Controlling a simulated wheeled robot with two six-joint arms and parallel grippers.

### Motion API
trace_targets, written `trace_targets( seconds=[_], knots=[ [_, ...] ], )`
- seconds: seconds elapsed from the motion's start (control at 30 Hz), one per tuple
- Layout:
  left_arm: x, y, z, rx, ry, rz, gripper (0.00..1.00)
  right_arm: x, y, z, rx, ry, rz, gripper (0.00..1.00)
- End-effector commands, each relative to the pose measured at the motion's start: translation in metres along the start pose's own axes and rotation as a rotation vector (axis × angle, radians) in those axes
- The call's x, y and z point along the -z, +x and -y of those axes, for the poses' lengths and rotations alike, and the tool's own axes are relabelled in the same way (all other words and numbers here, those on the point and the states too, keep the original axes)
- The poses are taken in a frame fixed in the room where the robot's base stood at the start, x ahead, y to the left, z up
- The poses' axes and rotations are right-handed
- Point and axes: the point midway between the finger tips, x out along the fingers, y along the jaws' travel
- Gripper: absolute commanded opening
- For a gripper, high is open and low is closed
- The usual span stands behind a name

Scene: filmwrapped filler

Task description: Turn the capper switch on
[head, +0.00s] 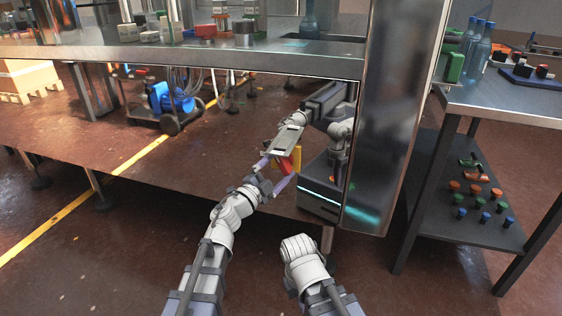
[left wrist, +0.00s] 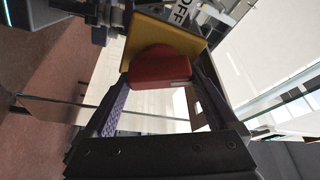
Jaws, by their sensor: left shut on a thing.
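The capper switch is a red rotary knob (head: 284,164) on a yellow square plate (head: 297,157) under the metal table. In the left wrist view the red knob (left wrist: 158,70) fills the space between my fingers, with the yellow plate (left wrist: 165,30) behind it. An "OFF" label (left wrist: 181,12) shows beside the plate. My left gripper (head: 275,172) is shut on the red knob, one finger on each side, also seen in the left wrist view (left wrist: 158,82). My right arm shows at the bottom of the head view, but its gripper is not visible.
A steel table edge (head: 180,50) and a wide metal post (head: 382,120) stand close around the switch. Grey machinery (head: 322,190) sits just right of it. A side table (head: 510,105) with a lower shelf of caps (head: 455,187) is farther right.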

Motion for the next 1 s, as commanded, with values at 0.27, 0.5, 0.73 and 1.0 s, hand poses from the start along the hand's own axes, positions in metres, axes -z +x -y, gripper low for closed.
trace_targets(
  seconds=[0.27,0.5,0.73,1.0],
  knots=[
    [0.001,0.001,0.003,-0.077,0.187,-0.001,0.37,-0.001,-0.018,-0.002,0.000,-0.004,0.000,0.00],
    [0.001,0.001,0.001,-0.117,0.286,-0.002,0.37,-0.001,-0.026,-0.003,0.000,-0.006,0.000,0.00],
    [0.001,0.000,0.000,-0.135,0.330,-0.002,0.37,-0.002,-0.028,-0.003,0.000,-0.007,0.000,0.00],
    [0.000,0.000,-0.001,-0.139,0.339,-0.001,0.37,-0.002,-0.029,-0.003,0.000,-0.007,0.000,0.00]
  ],
)
